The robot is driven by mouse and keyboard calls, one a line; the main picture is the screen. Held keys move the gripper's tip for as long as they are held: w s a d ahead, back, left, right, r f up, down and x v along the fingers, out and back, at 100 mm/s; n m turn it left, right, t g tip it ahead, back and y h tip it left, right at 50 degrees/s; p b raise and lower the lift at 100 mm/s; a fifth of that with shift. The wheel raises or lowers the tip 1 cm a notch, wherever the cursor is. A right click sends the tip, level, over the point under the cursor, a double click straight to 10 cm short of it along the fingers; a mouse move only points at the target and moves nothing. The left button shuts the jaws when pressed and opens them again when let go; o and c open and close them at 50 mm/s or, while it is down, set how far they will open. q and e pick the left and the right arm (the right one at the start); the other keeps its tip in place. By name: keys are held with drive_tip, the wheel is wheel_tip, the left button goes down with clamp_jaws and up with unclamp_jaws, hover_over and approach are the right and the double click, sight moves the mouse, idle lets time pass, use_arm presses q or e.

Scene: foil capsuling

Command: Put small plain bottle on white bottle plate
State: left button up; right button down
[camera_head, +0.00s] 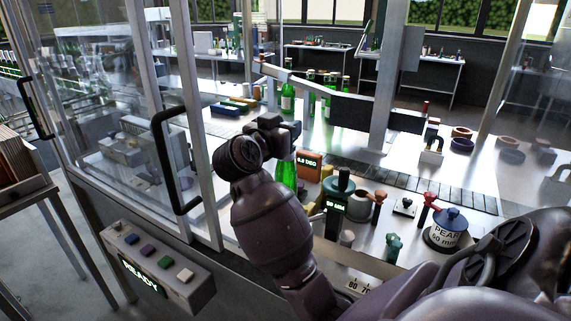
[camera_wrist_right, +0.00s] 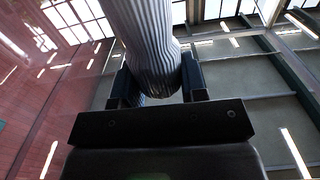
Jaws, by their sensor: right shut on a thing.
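My right gripper (camera_head: 283,128) is over the front part of the machine bench, seen from behind its wrist. In the right wrist view its two dark fingers (camera_wrist_right: 158,88) are closed on either side of a grey, streaked, rounded thing (camera_wrist_right: 150,40) that runs up out of the picture. I cannot tell from its surface whether this is the small plain bottle. A green bottle (camera_head: 287,172) shows just below the gripper in the head view, partly hidden by my arm. I cannot make out the white bottle plate. My left gripper is not in view.
A blue-lidded PEAR pot (camera_head: 447,232) stands further right. Several green bottles (camera_head: 325,95) stand behind. A glazed door with a black handle (camera_head: 176,160) is on the left.

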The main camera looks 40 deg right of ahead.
sight(281, 165)
drive_tip(key=shift+f+b, duration=0.4)
drive_tip(key=shift+f, duration=3.9)
drive_tip(key=c, duration=0.7)
unclamp_jaws()
drive_tip(key=shift+a, duration=0.2)
drive_tip(key=v, duration=1.1)
drive_tip(key=shift+s+a+b, duration=0.2)
drive_tip(key=shift+a+b, duration=0.05)
drive_tip(key=shift+b, duration=0.05)
